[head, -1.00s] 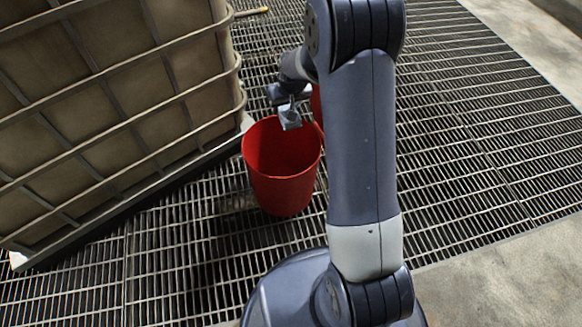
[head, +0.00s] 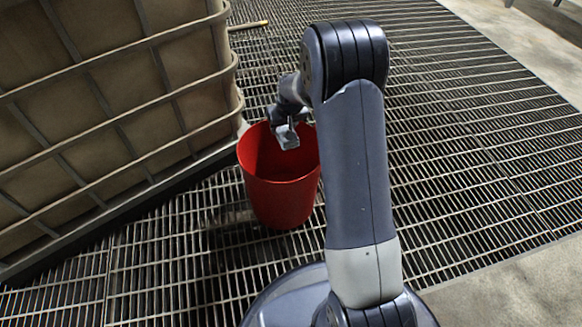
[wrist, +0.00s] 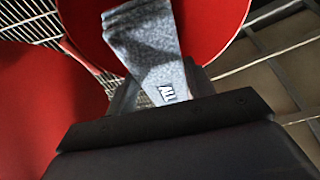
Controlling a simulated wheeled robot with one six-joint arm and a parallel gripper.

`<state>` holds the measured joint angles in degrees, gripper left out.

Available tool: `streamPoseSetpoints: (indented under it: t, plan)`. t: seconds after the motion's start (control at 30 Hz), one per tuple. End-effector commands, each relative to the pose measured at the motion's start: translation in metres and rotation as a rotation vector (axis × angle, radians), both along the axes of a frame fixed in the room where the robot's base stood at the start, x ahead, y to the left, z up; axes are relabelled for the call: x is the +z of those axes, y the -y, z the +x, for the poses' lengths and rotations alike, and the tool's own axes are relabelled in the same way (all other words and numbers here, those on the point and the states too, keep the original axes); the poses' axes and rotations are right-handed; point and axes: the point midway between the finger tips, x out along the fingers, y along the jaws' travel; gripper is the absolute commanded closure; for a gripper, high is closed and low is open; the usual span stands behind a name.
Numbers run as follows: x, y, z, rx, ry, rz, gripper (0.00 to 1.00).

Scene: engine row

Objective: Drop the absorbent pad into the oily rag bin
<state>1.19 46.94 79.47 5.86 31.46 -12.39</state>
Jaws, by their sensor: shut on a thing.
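The red bin (head: 282,203) stands upright and open on the grating. In the head view the pad is over the bin's mouth, near its far right rim. In the wrist view the pad overlaps the bin's red interior (wrist: 210,25). The bin's floor is hidden.
A large caged tank (head: 100,120) stands close to the bin on the left. A red surface (wrist: 40,110) fills the wrist view's left side. A stick with a yellowish tip (head: 250,25) lies on the grating at the back. Open grating (head: 460,130) extends to the right.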

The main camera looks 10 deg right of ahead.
Motion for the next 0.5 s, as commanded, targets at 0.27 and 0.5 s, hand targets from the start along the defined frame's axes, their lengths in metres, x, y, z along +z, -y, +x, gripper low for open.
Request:
streamPoseSetpoints:
  t: [0.27, 0.5]
  plan:
    - [-0.034, 0.000, 0.000, 0.000, 0.001, 0.000, 0.68]
    - [-0.035, 0.000, 0.000, 0.000, 0.001, 0.000, 0.68]
